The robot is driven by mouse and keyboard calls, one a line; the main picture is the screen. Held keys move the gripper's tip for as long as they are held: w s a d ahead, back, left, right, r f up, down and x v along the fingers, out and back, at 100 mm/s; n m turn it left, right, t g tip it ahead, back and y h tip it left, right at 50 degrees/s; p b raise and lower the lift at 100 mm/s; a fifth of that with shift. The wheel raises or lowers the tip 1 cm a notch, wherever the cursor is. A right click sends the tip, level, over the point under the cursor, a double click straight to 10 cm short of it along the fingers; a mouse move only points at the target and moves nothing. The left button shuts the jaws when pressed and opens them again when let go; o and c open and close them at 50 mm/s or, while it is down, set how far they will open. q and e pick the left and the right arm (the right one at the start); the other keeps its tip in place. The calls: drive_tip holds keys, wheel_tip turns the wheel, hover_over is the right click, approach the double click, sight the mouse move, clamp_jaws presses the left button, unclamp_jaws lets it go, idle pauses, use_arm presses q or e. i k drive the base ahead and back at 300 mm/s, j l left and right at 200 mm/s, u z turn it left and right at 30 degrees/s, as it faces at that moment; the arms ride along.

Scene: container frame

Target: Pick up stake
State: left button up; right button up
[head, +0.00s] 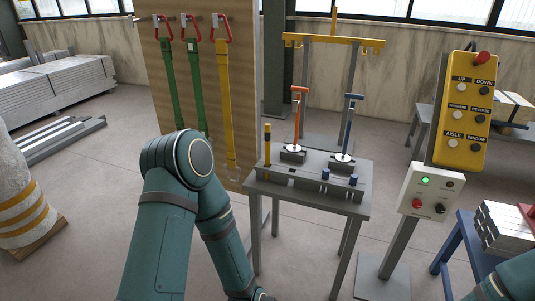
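The table also holds an orange-handled tool (298,117), a blue-handled tool (347,126) and short blue pegs (325,174). A board with straps (228,105) stands behind at left. A yellow control box (464,111) and white switch box (430,192) stand at right.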

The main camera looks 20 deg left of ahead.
sight(266, 126)
drive_tip(key=i+j+z, duration=0.15)
drive_tip(key=j, duration=0.15)
drive_tip(key=i+j+z, duration=0.15)
drive_tip(key=j, duration=0.2)
drive_tip(key=i+j+z, duration=0.15)
drive_tip(key=j, duration=0.15)
drive_tip(key=j+z, duration=0.15)
drive_tip(key=j, duration=0.2)
